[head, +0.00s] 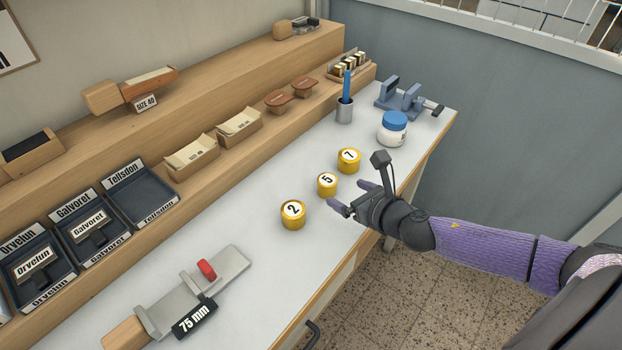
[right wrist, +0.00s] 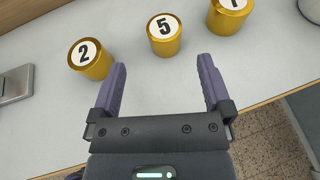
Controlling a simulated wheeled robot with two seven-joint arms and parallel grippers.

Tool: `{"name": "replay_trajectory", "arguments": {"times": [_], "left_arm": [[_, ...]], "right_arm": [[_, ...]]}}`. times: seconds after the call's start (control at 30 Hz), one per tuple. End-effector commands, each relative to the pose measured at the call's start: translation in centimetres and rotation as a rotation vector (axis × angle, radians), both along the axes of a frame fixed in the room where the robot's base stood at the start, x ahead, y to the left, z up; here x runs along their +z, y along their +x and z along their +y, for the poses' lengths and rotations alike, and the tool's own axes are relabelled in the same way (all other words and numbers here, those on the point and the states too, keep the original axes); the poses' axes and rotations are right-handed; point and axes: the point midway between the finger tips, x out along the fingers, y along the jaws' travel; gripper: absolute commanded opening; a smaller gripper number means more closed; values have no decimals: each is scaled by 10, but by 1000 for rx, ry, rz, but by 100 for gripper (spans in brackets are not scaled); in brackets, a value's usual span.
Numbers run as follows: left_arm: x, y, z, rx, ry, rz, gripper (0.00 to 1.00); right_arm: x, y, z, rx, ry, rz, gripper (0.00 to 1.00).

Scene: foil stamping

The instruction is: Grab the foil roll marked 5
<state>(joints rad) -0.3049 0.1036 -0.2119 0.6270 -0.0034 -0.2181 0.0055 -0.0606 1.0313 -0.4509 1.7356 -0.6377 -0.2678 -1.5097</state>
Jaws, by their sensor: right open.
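The foil roll marked 5 (head: 327,184) is a short gold cylinder with a white label on top. It stands upright on the white bench between the roll marked 2 (head: 293,214) and the roll marked 7 (head: 348,160). My right gripper (head: 347,196) is open and empty, just to the right of the roll marked 5. In the right wrist view the roll marked 5 (right wrist: 164,35) stands beyond the fingertips, roughly in line with the gap between them. The roll marked 2 (right wrist: 90,59) is near the left finger. My left gripper is not in view.
A white jar with a blue lid (head: 393,128), a blue vise (head: 403,97) and a cup (head: 345,109) stand at the far end. A metal composing tool marked 75 mm (head: 191,301) lies nearer. A wooden shelf (head: 243,140) borders the left.

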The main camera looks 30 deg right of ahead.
Motion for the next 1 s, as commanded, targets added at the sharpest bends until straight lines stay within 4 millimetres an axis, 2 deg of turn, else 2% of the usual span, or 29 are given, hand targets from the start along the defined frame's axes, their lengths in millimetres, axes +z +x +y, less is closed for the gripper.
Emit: {"name": "replay_trajectory", "arguments": {"times": [0.5,0.73,0.77,1.0], "left_arm": [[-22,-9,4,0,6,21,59],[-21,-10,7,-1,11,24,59],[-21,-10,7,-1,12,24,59],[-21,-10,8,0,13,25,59]], "right_arm": [[-28,70,2,-5,5,2,100],[-28,73,2,-5,6,3,100],[-28,73,2,-5,6,3,98],[-28,73,2,-5,6,3,47]]}}
